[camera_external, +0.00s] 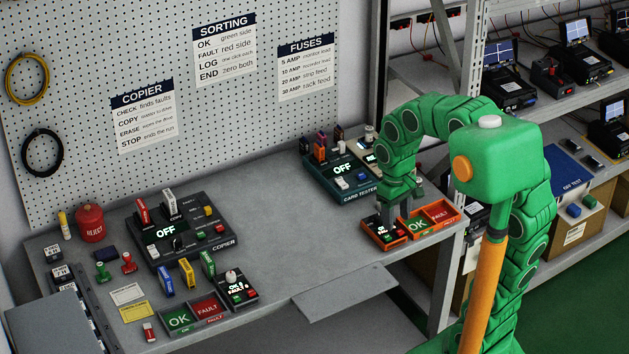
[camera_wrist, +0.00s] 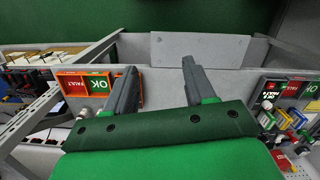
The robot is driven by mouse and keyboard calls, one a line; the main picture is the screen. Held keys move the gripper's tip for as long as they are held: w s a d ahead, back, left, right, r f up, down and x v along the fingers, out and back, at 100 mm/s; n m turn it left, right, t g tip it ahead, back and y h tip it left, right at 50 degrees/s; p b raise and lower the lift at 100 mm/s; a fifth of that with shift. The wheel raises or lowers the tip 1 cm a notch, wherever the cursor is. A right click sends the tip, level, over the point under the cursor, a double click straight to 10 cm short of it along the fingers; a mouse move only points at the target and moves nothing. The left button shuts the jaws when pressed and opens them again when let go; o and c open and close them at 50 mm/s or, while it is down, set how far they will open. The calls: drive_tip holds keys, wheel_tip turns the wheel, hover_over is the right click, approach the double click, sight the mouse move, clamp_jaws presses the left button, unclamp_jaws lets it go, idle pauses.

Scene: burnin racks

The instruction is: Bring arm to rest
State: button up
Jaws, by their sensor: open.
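My arm is green and reaches in from the right in the external view, bent down over the right end of the workbench (camera_external: 300,245). My gripper (camera_external: 390,218) hangs just above or beside a small orange-edged counter box (camera_external: 376,239); I cannot tell whether it touches. In the wrist view my gripper (camera_wrist: 160,68) has its two grey fingers spread apart, with nothing between them but the bench's surface. The orange OK/FAULT tray (camera_external: 458,207) is right of the gripper in the external view; it also shows in the wrist view (camera_wrist: 75,95), left of the fingers.
A card tester (camera_external: 345,190) stands behind my gripper. A copier (camera_external: 183,240), a second OK/FAULT tray (camera_external: 192,332) and several cards occupy the left side. A grey shelf (camera_external: 344,294) juts from the front edge. Metal racks (camera_external: 478,40) stand at right. The bench middle is clear.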

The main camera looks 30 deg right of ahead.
drive_tip(key=s+d+f+m, duration=0.1)
drive_tip(key=s+d, duration=0.2)
drive_tip(key=s, duration=0.5)
drive_tip(key=s+d+f+m, duration=0.1)
drive_tip(key=s+d, duration=0.2)
drive_tip(key=s, duration=0.5)
drive_tip(key=shift+g, duration=0.3)
drive_tip(key=shift+f, duration=0.1)
